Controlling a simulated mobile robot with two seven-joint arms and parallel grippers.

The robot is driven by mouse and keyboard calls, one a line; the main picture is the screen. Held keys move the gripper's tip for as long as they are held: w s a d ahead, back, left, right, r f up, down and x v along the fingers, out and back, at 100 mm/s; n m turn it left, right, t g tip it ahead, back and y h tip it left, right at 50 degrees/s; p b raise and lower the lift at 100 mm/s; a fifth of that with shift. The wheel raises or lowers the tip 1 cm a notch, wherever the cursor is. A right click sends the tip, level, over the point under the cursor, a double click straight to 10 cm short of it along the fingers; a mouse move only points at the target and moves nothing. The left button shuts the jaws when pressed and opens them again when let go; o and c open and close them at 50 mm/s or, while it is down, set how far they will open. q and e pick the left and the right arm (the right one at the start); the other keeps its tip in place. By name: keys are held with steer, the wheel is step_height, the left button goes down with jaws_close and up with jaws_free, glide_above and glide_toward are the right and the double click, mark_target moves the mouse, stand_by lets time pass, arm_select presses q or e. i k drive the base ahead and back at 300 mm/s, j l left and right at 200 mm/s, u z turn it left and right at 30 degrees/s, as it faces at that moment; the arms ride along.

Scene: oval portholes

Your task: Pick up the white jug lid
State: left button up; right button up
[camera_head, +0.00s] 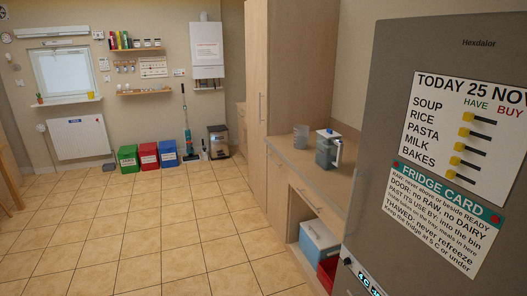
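A jug (325,154) with a grey-blue body and a pale handle stands on the wooden counter at the right. The white jug lid (329,133) sits on top of it, with a small dark spot on it. Neither of my grippers shows in the head view.
A clear grey container (301,136) stands left of the jug on the counter (310,174). A fridge (400,150) with notices fills the right foreground. A blue box with a white lid (319,242) sits on a low shelf. Green, red and blue bins (168,152) stand far back. The tiled floor is clear.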

mark_target(328, 133)
steer(key=i, duration=1.7)
